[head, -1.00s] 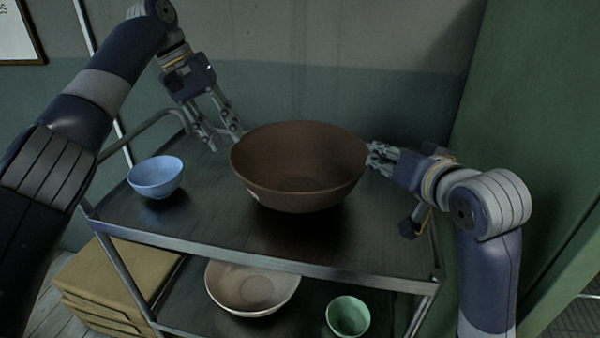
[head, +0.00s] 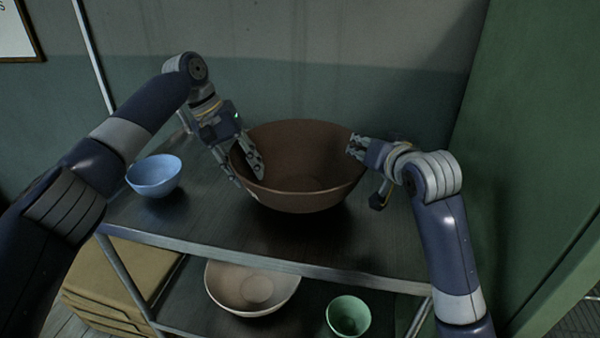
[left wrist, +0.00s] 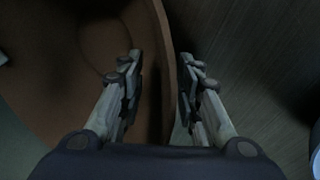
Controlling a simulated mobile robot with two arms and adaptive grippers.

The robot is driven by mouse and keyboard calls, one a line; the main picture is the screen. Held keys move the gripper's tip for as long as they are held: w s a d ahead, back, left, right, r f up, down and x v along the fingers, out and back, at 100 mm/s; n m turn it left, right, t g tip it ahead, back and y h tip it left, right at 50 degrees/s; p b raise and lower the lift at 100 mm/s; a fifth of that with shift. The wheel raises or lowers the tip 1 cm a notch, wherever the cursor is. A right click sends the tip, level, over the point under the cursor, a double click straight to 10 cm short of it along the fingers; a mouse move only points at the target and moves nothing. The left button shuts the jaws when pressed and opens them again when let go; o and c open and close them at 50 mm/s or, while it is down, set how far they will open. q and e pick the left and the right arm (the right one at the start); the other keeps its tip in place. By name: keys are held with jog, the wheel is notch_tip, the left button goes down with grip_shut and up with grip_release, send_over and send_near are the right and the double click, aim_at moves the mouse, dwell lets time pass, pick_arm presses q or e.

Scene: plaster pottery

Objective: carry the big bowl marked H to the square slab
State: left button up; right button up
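The big brown bowl (head: 300,195) stands upright on the top shelf of the cart. A small pale mark shows low on its left outside, too small to read. My left gripper (head: 247,172) straddles the bowl's left rim, one finger inside and one outside. In the left wrist view the rim (left wrist: 177,75) runs between the open fingers (left wrist: 160,75), with a clear gap to the inner finger. My right gripper (head: 357,146) is at the bowl's right rim; its fingers are too small to tell whether they grip. I see no square slab.
A small blue bowl (head: 155,175) stands left of the big bowl on the top shelf (head: 200,222). A cream bowl (head: 225,290) and a green cup-like bowl (head: 348,316) are on the lower shelf. Yellowish stacked boards (head: 120,272) lie at lower left. A green panel (head: 530,150) rises at right.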

pick_arm(q)
grip_shut()
pick_arm(e)
grip_shut()
pick_arm(q)
jog(key=shift+a, duration=0.1)
jog(key=shift+r, duration=0.15)
pick_arm(e)
jog(key=shift+r, duration=0.2)
pick_arm(q)
jog(key=shift+w, duration=0.15)
pick_arm(e)
jog(key=shift+w, duration=0.1)
pick_arm(q)
jog(key=shift+r, duration=0.1)
pick_arm(e)
jog(key=shift+r, duration=0.1)
